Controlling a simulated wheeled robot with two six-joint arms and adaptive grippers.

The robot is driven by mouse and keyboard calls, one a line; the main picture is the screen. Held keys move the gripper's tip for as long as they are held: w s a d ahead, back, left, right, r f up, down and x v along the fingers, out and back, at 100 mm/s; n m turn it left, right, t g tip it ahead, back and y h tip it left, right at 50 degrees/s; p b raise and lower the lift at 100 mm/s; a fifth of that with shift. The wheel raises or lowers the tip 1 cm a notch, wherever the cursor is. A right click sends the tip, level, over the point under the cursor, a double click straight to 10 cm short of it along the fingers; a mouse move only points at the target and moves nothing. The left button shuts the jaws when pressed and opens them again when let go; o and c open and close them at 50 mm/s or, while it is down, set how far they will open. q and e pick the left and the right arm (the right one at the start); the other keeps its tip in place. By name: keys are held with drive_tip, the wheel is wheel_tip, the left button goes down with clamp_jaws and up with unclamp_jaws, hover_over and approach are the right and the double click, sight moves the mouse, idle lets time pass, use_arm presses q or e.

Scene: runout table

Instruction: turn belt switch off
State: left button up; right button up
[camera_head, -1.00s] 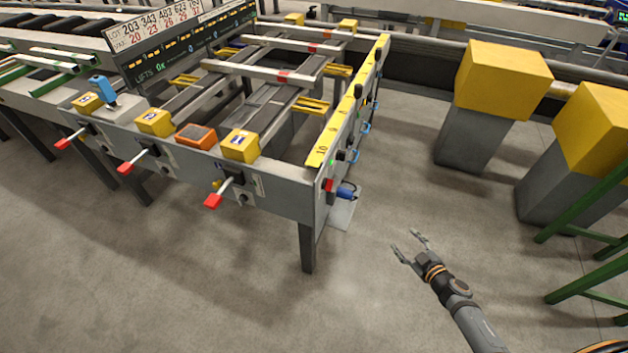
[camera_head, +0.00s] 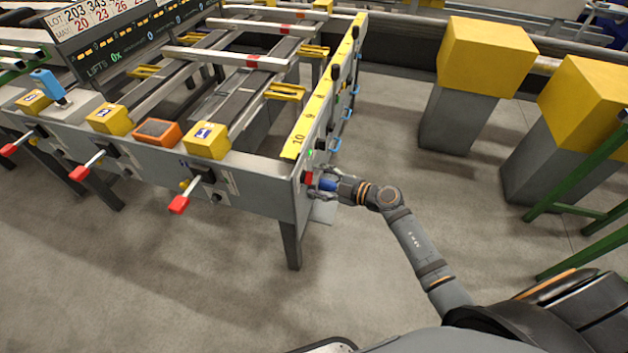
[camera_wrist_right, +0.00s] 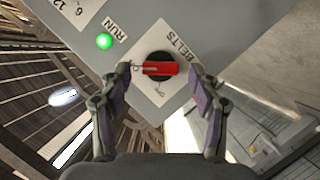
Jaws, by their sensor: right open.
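The belt switch (camera_wrist_right: 159,69) is a red handle on a black round base, on a white plate marked BELTS, in the right wrist view. Its red handle lies crosswise in that view, and a small OFF-like mark sits below the base. In the head view the red switch (camera_head: 308,178) is at the table's near right corner. My right gripper (camera_wrist_right: 163,82) is open, with one finger on each side of the switch; I cannot tell if either touches it. In the head view my right gripper (camera_head: 326,181) is at the table's end face. My left gripper is out of view.
A green lamp (camera_wrist_right: 104,41) marked RUN is lit beside the switch. The runout table (camera_head: 250,187) has red-tipped levers along its front. Yellow-topped grey posts (camera_head: 458,121) and a green frame (camera_head: 585,200) stand at the right. Open floor lies in front.

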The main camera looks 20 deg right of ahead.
drive_tip(key=shift+x, duration=0.8)
drive_tip(key=c, duration=1.2)
drive_tip(key=shift+o, duration=0.2)
drive_tip(key=shift+f, duration=0.1)
